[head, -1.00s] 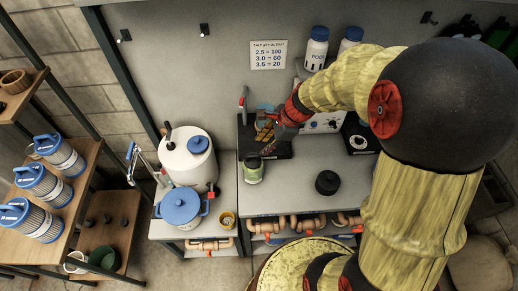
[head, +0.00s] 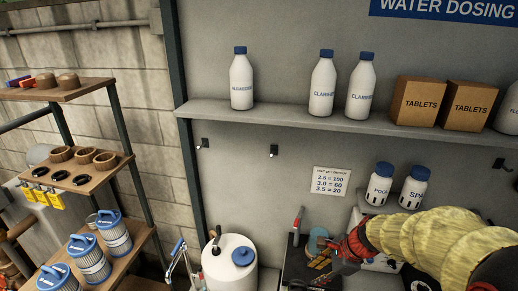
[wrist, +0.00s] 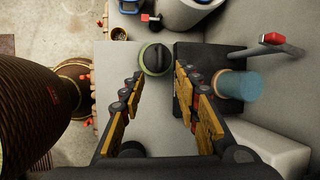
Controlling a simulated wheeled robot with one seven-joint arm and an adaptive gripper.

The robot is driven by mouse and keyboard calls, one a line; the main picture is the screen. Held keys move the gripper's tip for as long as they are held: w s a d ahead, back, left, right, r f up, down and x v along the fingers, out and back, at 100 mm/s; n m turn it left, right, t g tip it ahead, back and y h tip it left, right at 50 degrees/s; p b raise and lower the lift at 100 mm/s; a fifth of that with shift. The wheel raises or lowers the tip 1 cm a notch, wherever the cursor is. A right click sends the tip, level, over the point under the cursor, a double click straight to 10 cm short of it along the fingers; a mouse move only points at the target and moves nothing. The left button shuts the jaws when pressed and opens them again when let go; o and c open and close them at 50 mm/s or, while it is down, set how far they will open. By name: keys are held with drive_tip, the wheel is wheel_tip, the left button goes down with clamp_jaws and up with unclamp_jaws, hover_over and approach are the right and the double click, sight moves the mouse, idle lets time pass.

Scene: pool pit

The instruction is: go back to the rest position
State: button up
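My gripper (head: 322,266) is at the lower right of centre in the head view, at the end of my yellow-sleeved arm, above the counter by the wall. In the wrist view my gripper (wrist: 160,82) has its two fingers apart, with nothing between the pads. A small green jar with a black lid (wrist: 155,59) lies beyond the fingertips, apart from them as far as I can tell. A teal cylinder (wrist: 240,87) is to the right of the right finger. The counter below the gripper is cut off in the head view.
A shelf (head: 290,119) above carries white bottles (head: 322,85) and tablet boxes (head: 418,101). A white tank (head: 229,264) stands left of my gripper. A red-handled tool (wrist: 272,42) sticks up near the teal cylinder. A wooden rack (head: 95,165) is at the left.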

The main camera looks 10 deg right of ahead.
drive_tip(key=s+a+r+n+t+h+b, duration=0.1)
drive_tip(key=s+a+r+n+b, duration=0.1)
drive_tip(key=s+n+b, duration=0.3)
drive_tip(key=s+a+r+n+t+h+b, duration=0.1)
drive_tip(key=s+r+n+b, duration=0.3)
drive_tip(key=s+n, duration=0.9)
drive_tip(key=a+n+h+b, duration=0.1)
drive_tip(key=n, duration=0.1)
drive_tip(key=shift+r+n+h, duration=0.3)
